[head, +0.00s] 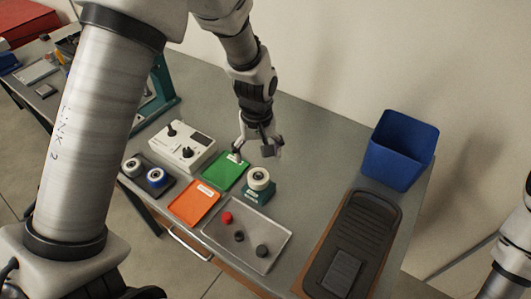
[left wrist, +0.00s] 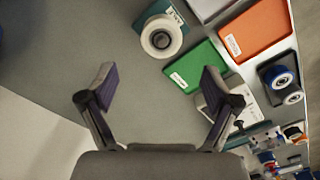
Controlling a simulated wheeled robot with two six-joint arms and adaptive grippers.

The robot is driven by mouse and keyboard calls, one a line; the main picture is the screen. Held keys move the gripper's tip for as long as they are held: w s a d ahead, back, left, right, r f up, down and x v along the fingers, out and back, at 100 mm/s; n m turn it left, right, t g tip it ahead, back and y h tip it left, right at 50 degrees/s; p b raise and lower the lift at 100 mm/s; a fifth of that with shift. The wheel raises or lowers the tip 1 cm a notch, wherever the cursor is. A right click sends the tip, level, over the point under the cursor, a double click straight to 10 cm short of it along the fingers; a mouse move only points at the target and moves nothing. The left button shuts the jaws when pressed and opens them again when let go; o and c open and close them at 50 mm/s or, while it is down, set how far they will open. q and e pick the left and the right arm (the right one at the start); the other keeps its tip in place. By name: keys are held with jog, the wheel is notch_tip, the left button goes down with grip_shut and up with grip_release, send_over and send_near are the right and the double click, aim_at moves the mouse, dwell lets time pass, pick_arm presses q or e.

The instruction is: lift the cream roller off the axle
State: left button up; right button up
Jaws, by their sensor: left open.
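The cream roller (head: 259,176) sits on a teal-green stand (head: 260,193) on the grey table, to the right of the green tray. It also shows in the left wrist view (left wrist: 162,37), at the top middle, as a pale ring with a darker centre. The axle itself is hard to make out. My left gripper (head: 256,152) is open and empty, above and just behind the roller in the head view. In the left wrist view its two fingers (left wrist: 158,78) are spread wide, with the roller beyond their tips. My right gripper is out of view.
A green tray (head: 224,172), an orange tray (head: 195,203) and a white box with knobs (head: 182,148) lie left. A dark holder bears a white roller and a blue one (head: 156,177). A grey tray (head: 222,238) holds knobs. A blue bin (head: 400,150) stands right.

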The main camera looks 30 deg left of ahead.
aim_at(258, 173)
pick_arm(q)
jog(key=shift+s+f, duration=0.2)
jog(key=shift+s, duration=0.3)
jog(key=f, duration=0.2)
jog(key=f+p, duration=0.1)
jog(key=f, duration=0.1)
jog(key=f+p, duration=0.1)
jog(key=f, duration=0.2)
jog(key=shift+w, duration=0.3)
jog(key=shift+s+f, duration=0.1)
jog(key=shift+f, duration=0.2)
jog(key=shift+c, duration=0.3)
jog(key=c, duration=1.3)
jog(key=o, duration=0.3)
jog(key=shift+c, duration=0.9)
jog(key=shift+r+p, duration=2.2)
jog(key=shift+r, duration=0.4)
